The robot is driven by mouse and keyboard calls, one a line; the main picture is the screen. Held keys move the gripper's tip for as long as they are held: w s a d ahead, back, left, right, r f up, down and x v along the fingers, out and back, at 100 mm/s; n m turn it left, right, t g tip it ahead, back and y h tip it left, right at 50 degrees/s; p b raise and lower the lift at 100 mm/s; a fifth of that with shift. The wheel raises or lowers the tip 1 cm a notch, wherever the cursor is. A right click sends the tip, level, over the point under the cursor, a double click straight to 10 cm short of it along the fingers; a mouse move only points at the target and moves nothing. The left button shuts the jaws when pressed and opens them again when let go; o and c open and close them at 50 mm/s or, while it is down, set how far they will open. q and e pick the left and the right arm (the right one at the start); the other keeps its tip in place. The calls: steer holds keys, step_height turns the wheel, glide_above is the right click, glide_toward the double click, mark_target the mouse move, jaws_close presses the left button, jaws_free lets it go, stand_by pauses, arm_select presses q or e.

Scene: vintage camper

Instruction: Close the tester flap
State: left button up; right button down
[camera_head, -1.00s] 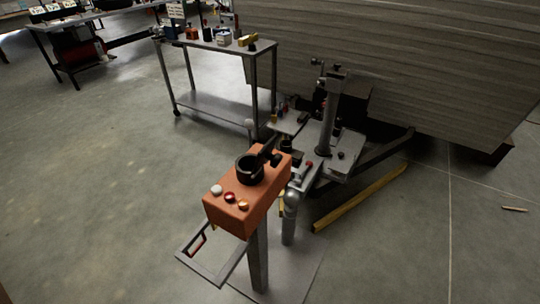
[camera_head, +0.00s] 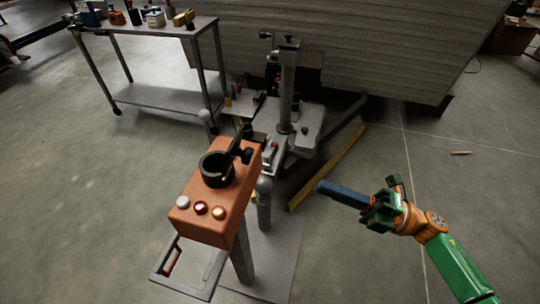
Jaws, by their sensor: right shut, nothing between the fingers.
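The tester is an orange box (camera_head: 208,217) on a grey post, with a white, a red and an orange button on its front. A round black socket (camera_head: 214,170) stands on its top. A narrow black part that looks like the tester flap (camera_head: 238,140) stands raised behind the socket, tilted away from it. My right gripper (camera_head: 323,187) is to the right of the tester, apart from it. Its long dark blue fingers are together, empty, and point left toward the box. My left gripper is not in view.
A metal frame (camera_head: 160,275) sticks out low at the front of the tester. Behind it stand the camper's hitch and jack post (camera_head: 287,90). A yellow bar (camera_head: 328,168) lies on the floor. A cart (camera_head: 160,97) with small items stands at the back left. The left floor is clear.

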steer(key=p, duration=0.5)
glide_toward(241, 154)
steer(key=w+a, duration=0.1)
steer(key=a, duration=0.2)
steer(key=shift+x, duration=0.95)
steer(key=shift+w+d+r, duration=0.1)
steer(key=shift+w+r, duration=0.05)
steer(key=shift+r, duration=0.1)
